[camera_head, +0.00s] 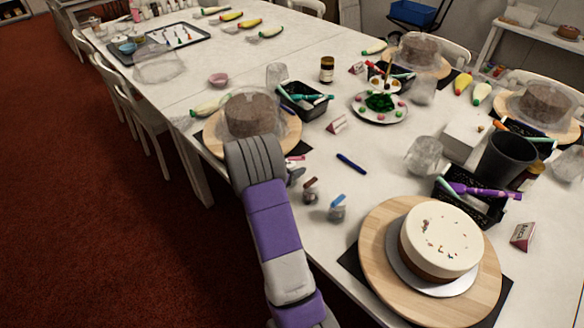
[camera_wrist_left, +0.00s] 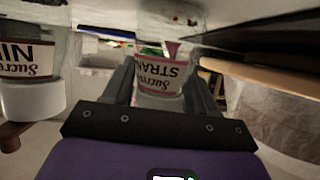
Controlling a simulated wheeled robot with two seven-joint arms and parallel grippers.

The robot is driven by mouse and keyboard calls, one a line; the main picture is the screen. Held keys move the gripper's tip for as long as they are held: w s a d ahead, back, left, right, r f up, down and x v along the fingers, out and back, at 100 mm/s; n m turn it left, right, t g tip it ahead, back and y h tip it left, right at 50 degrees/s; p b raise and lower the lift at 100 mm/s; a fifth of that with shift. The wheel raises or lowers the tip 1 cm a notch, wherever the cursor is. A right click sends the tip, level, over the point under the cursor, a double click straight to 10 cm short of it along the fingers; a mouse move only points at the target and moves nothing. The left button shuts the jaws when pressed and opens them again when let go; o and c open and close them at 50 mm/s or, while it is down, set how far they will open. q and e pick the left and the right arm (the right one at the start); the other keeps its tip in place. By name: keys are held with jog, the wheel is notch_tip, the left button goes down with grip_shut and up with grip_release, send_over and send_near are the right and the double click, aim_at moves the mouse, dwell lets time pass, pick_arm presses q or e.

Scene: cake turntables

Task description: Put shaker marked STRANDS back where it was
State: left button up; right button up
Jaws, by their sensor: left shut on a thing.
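The shaker marked STRANDS (camera_wrist_left: 160,75) is between the two dark fingers of my left gripper (camera_wrist_left: 163,92) in the left wrist view, its label upside down. My left gripper is shut on it. In the head view my own wrist mostly hides the gripper and the held shaker, at the table's near edge. Another labelled shaker (camera_wrist_left: 28,62), its label partly cut off, is at the left of the wrist view. In the head view small shakers with a brown lid (camera_head: 310,190) and a blue lid (camera_head: 337,208) stand just right of my left wrist. My right gripper is not in view.
A white-topped cake (camera_head: 441,240) with a few sprinkles is on the near wooden turntable (camera_head: 378,262). A brown cake (camera_head: 250,115) is on another turntable beyond my wrist. A blue pen (camera_head: 351,162) lies on the table (camera_head: 310,235). A black tray (camera_head: 303,98) holds pens.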

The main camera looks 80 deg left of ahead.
pick_arm(q)
jog(key=o, duration=1.2)
jog(key=shift+c, duration=0.2)
jog(key=shift+s+d+r, duration=0.1)
jog(key=shift+s+r, duration=0.1)
jog(key=p+v, duration=0.3)
jog(key=v, duration=0.8)
jog(key=shift+s+d+p, duration=0.15)
jog(key=shift+d+p, duration=0.1)
jog(key=shift+p, duration=0.05)
jog(key=shift+s, duration=0.1)
